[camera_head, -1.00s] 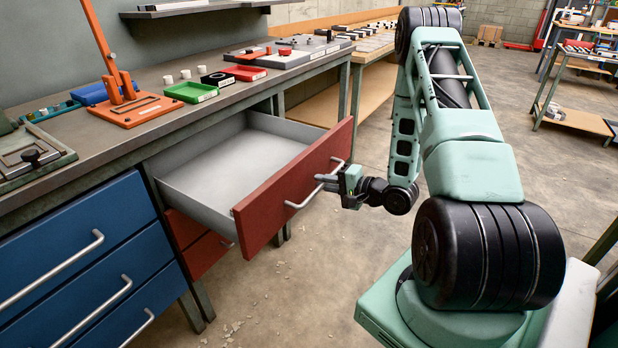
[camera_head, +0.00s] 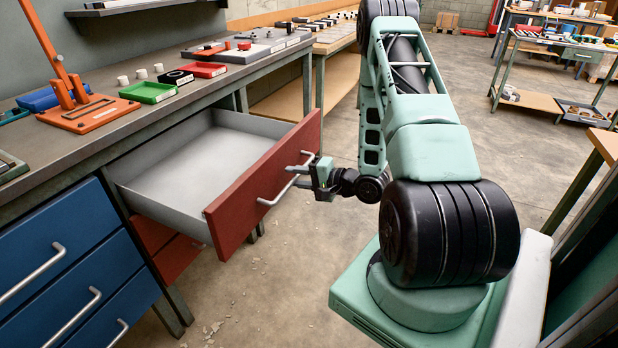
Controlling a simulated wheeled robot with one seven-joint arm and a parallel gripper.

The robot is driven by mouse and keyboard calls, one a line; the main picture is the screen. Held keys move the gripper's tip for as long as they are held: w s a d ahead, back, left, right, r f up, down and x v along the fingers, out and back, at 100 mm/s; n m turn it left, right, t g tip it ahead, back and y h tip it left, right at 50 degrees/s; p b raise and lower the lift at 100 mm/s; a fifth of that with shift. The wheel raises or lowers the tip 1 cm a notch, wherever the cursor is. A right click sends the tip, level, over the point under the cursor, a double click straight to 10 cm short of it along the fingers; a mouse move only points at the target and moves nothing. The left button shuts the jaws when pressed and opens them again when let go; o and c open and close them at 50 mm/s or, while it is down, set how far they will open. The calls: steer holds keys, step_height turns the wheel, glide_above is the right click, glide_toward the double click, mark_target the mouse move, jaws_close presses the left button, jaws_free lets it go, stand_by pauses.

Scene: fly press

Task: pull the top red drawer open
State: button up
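The top red drawer (camera_head: 262,180) is pulled well out from under the bench, and its empty grey inside (camera_head: 205,165) shows. Its silver bar handle (camera_head: 275,197) runs along the red front. My gripper (camera_head: 299,175) is at the right part of the handle, with its fingers across the bar. It appears shut on the handle, though the fingers are small and partly hide the bar.
The bench top (camera_head: 150,115) carries an orange press (camera_head: 88,112), a green tray (camera_head: 148,92) and a red tray (camera_head: 204,69). Blue drawers (camera_head: 70,245) stand at left. More red drawers (camera_head: 172,252) sit below. Floor is clear in front.

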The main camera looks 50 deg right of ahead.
steer(key=v, duration=1.7)
steer(key=shift+p, duration=0.4)
steer(key=shift+s+d, duration=0.1)
steer(key=w+a+r+n+g+h, duration=0.25)
steer(key=w+n+g, duration=0.2)
steer(key=w, duration=0.25)
steer(key=w+a+r+n+g+h, duration=0.1)
steer(key=w+n+g+h, duration=0.2)
steer(key=w+n, duration=0.3)
steer(key=s+a+r+n+g+p, duration=0.2)
steer(key=s+a+r+n+p, duration=0.2)
steer(key=a, duration=0.8)
steer(key=s+a+r+n+g+y+p, duration=0.1)
steer(key=s+a+r+n+g+p, duration=0.2)
steer(key=s+a+r, duration=0.5)
steer(key=s+a+r+n+g+y+p, duration=0.1)
steer(key=s+a+r+n+p, duration=0.4)
steer(key=a+r, duration=0.5)
steer(key=s+a+g, duration=0.1)
steer(key=s+a, duration=0.1)
steer(key=a, duration=0.6)
steer(key=shift+g, duration=0.35)
